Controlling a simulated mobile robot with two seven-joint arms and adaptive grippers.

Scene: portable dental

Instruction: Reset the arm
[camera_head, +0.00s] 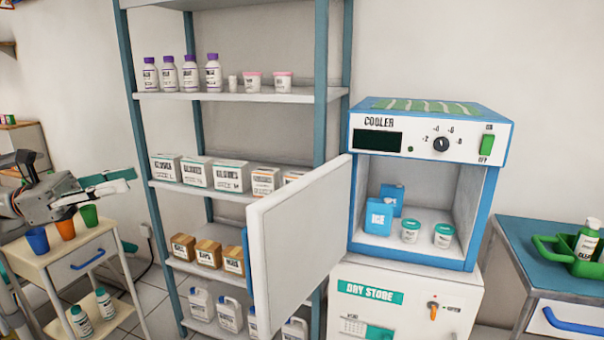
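My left gripper (112,182) is at the left of the head view, its arm coming in from the left edge. Its two fingers point right and lie apart, with nothing seen between them. It hangs above a small cream cart (32,262), left of the shelf rack. My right gripper is not in view. The cooler (432,118) stands right of the rack with its white door (300,250) swung wide open to the left. Inside are blue ice packs (379,216) and two white jars with teal lids (411,231).
The cart bears blue, orange and green cups (89,215), with bottles (81,320) lower down. The rack (228,96) holds bottles, boxes and jugs. The open door juts out before the rack. A blue-topped cabinet (530,250) with a green caddy (566,258) stands at right.

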